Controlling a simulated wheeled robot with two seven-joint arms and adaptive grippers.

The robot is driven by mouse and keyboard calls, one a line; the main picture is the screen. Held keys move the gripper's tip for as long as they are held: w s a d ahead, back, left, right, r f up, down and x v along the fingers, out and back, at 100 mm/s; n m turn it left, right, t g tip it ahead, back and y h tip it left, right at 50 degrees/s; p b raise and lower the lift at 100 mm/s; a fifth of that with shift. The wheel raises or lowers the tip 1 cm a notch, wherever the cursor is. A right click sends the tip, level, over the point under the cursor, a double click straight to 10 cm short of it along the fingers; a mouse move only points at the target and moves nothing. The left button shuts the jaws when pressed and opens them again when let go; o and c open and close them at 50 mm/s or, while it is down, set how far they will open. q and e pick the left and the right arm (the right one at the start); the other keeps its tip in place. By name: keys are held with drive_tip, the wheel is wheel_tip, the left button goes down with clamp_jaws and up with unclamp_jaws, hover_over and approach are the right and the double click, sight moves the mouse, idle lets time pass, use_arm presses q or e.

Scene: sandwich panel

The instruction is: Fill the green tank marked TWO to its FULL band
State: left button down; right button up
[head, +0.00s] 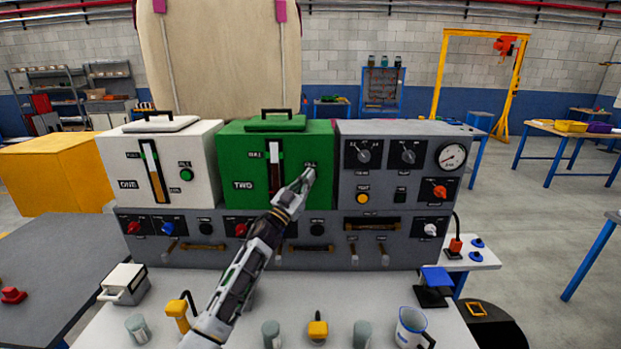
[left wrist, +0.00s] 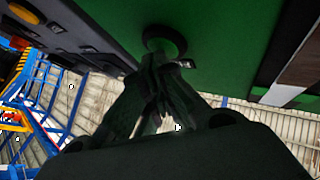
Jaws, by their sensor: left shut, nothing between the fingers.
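The green tank marked TWO (head: 232,170) stands in the middle of the panel, with a closed lid on top. Its upright gauge window (head: 276,160) is pale at the top and dark red below; the top of the dark part is near the height of the label at its left. My arm partly hides the window's lower end. My left gripper (head: 308,176) is shut and empty at the tank's right front, covering its button. In the left wrist view the fingertips (left wrist: 160,65) are at a dark round button (left wrist: 165,40) on the green face; I cannot tell whether they press it.
The white tank marked ONE (head: 205,142) is at the left, with a green button. A grey unit (head: 388,185) with knobs and a dial is at the right. Below are switches and levers. Several cups, a jug (head: 411,325) and yellow-handled items stand on the front counter (head: 450,325).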

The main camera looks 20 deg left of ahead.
drive_tip(key=shift+d, duration=0.2)
drive_tip(key=shift+a, duration=0.15)
idle(0.9)
idle(1.2)
drive_tip(key=shift+d, duration=0.95)
drive_tip(key=shift+a, duration=0.1)
drive_tip(key=shift+a, duration=0.9)
